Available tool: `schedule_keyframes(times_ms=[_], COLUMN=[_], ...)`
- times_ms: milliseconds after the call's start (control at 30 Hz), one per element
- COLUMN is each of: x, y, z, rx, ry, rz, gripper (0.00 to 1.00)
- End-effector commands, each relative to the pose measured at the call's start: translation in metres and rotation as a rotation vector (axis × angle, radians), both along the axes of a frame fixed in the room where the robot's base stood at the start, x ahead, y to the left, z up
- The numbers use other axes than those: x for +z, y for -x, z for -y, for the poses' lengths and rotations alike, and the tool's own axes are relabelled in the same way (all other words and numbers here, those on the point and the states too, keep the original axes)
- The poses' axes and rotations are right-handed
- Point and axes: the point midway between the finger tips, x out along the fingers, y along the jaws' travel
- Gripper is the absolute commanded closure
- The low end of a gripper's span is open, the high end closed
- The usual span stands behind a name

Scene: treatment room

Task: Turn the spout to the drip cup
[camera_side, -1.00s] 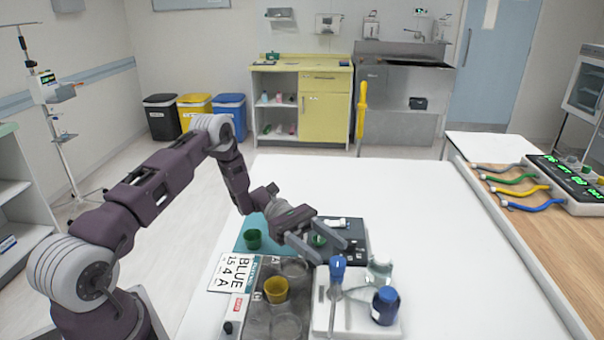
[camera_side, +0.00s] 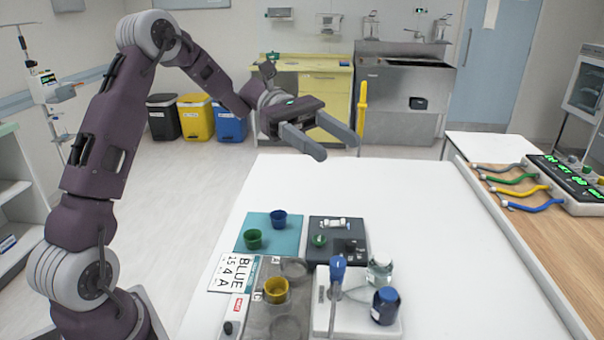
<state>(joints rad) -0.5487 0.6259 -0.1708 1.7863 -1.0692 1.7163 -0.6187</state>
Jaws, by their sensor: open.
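My gripper (camera_side: 338,147) is open and empty, raised above the far edge of the white table, well clear of the objects. A blue-topped upright fitting (camera_side: 337,275) with a pale arm stands on a white base (camera_side: 355,318) at the front; it may be the spout, but its direction is hard to tell. A yellow cup (camera_side: 275,290) sits in a grey tray with round wells (camera_side: 262,318), left of that base. A green cup (camera_side: 253,239) and a blue cup (camera_side: 279,219) stand on a teal mat (camera_side: 287,245). I cannot tell which cup is the drip cup.
A clear bottle (camera_side: 379,270) and a dark blue jar (camera_side: 385,306) are at the white base's right. A dark board (camera_side: 323,254) with small parts lies behind it. The table's right side (camera_side: 460,240) is clear.

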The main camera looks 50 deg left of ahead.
Motion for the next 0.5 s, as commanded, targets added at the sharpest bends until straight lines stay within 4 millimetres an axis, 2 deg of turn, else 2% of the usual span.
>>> schedule_keyframes(times_ms=[100,233,400,500], x=[0.002,0.001,-0.002,-0.003], y=[0.027,0.055,0.085,0.095], z=[0.022,0.037,0.047,0.049], rx=[-0.079,-0.159,-0.251,-0.281], ry=[-0.135,-0.274,-0.427,-0.474], rz=[0.092,0.202,0.330,0.373], gripper=[0.47,0.47,0.47,0.47])
